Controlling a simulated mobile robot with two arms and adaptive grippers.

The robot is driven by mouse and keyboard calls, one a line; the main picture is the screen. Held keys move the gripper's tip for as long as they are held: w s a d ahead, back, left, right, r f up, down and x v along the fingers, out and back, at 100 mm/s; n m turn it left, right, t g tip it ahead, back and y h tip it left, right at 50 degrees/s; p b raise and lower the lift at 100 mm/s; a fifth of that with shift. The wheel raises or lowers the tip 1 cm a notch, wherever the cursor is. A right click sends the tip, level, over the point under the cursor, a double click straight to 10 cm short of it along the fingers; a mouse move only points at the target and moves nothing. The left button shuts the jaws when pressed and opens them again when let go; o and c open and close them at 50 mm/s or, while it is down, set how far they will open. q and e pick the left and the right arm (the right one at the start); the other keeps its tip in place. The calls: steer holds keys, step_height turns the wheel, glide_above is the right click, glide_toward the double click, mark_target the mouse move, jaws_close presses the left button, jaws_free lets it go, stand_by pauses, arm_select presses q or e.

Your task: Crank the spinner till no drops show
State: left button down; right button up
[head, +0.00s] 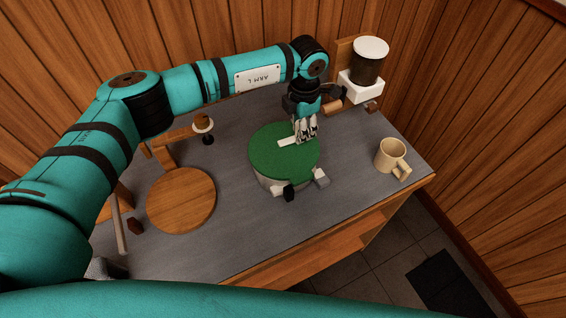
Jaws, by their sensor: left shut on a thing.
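The spinner (268,162) stands in the middle of the grey-topped table, a round pale drum with a green lid. A short white crank bar (288,141) lies across the lid. My left gripper (306,137) comes down from above onto the lid's right side, at the bar's right end. It is shut on the crank there, and its fingers hide the gripped part. The drum's inside is hidden by the lid, and I cannot make out any drops. My right gripper is not in view.
A beige mug (390,156) stands to the right near the table edge. A white and dark canister device (369,65) stands at the back right. A round wooden board (181,202) is to the left. Small black and white blocks sit at the spinner's front.

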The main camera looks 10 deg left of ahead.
arm_select(q)
steer(key=shift+w+a+f, duration=0.1)
steer(key=shift+w+a, duration=0.25)
steer(key=shift+s+d, duration=0.25)
steer(key=shift+d, duration=0.1)
stand_by(0.3)
steer(key=c, duration=1)
jaws_free()
steer(key=shift+s, duration=0.1)
steer(key=o, duration=0.8)
steer(key=shift+d, duration=0.1)
steer(key=shift+c, duration=0.2)
